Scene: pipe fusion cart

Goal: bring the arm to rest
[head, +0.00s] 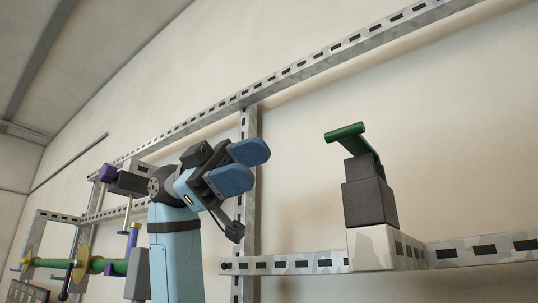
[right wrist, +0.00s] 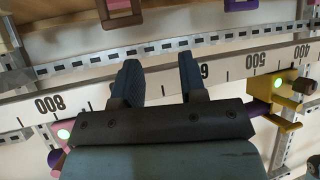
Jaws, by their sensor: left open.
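My left gripper (head: 244,166) is raised near the middle of the head view, in front of the metal wall frame. Its two blue fingers are spread apart and point up to the right, with nothing between them. My right gripper (right wrist: 159,78) shows only in the right wrist view. Its two dark fingers stand apart with a clear gap and no object between them. A long white scale rail (right wrist: 225,68) with black numbers runs behind those fingers. I cannot tell whether they touch it.
A dark block with a green top (head: 362,196) stands at the right. Green and yellow pipe fittings (head: 80,264) are at the lower left. In the right wrist view, a yellow clamp (right wrist: 276,90) sits on the rail at the right. The wall above is clear.

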